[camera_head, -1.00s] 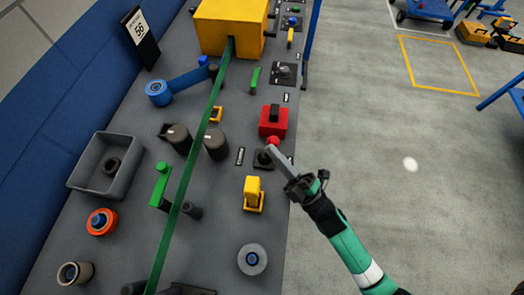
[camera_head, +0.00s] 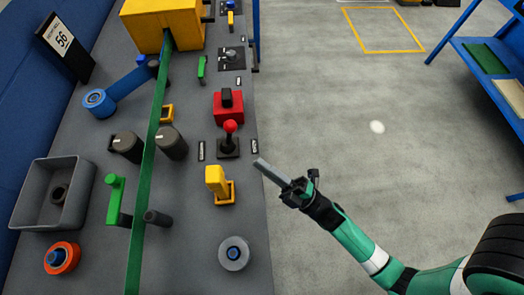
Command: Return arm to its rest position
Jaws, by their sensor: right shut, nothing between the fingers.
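My right arm (camera_head: 360,243), green with white bands, comes in from the lower right. Its gripper (camera_head: 262,166) is shut and empty, just past the panel's right edge, over the floor side. The fingers point up and left toward a red-knobbed joystick (camera_head: 229,138) on the panel (camera_head: 190,200). The joystick stands upright, and a gap shows between it and the fingertips. My left gripper is not in view.
Near the gripper are a yellow lever (camera_head: 216,182), a red block (camera_head: 228,106) with a dark switch and a grey round knob (camera_head: 234,253). A grey bin (camera_head: 30,205) stands at the left. Open floor (camera_head: 400,150) lies right of the panel. A blue rack (camera_head: 462,45) stands at the upper right.

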